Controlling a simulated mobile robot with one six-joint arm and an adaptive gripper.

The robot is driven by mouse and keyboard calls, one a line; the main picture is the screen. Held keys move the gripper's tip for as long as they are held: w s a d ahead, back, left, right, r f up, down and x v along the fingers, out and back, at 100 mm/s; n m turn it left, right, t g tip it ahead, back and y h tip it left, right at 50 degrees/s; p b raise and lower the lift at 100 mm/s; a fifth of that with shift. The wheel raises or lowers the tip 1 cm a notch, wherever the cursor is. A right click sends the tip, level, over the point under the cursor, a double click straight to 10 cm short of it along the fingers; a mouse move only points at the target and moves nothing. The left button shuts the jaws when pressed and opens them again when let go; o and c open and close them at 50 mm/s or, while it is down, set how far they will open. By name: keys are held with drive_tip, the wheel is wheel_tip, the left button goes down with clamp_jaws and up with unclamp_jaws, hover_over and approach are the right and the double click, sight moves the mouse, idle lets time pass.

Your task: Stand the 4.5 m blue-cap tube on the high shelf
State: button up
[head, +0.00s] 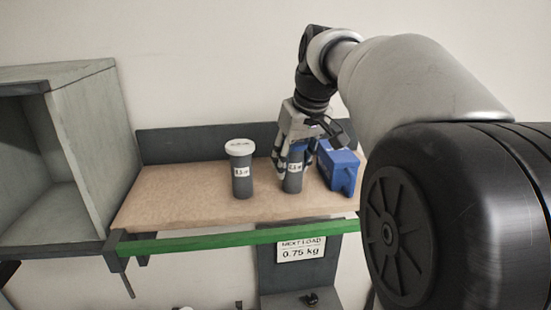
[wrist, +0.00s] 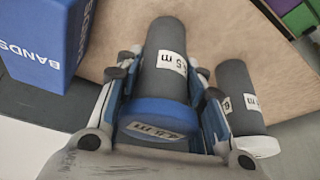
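The blue-cap tube (head: 292,184) is a grey cylinder with a white label, its number hard to read. It stands upright on the wooden shelf board (head: 203,211). In the wrist view the tube (wrist: 163,87) shows its blue cap closest to the camera. My gripper (head: 293,168) reaches down from above, with its fingers on both sides of the tube. In the wrist view the fingers of my gripper (wrist: 163,80) flank the cap and upper body. Whether the pads press on the tube cannot be told.
A grey tube with a white cap (head: 241,168) stands to the left, close beside one finger in the wrist view. A blue box (head: 338,167) stands close on the right. A green strip (head: 226,240) runs along the shelf's front. A grey cabinet (head: 92,150) stands left.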

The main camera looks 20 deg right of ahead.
drive_tip(key=o, duration=0.4)
drive_tip(key=shift+r, duration=0.3)
drive_tip(key=p+v, duration=0.1)
drive_tip(key=v, duration=1)
drive_tip(key=s+a+f, duration=0.9)
drive_tip(key=s+a, duration=0.1)
drive_tip(key=s, duration=0.1)
drive_tip(key=s+a+f, duration=0.1)
drive_tip(key=s+f, duration=0.2)
drive_tip(key=f, duration=0.2)
drive_tip(key=s+a+f, duration=0.1)
drive_tip(key=s+f, duration=0.3)
drive_tip(key=s+a+f, duration=0.2)
drive_tip(key=s+f, duration=0.1)
drive_tip(key=f, duration=0.2)
drive_tip(key=shift+s+f, duration=0.3)
drive_tip(key=shift+s, duration=0.05)
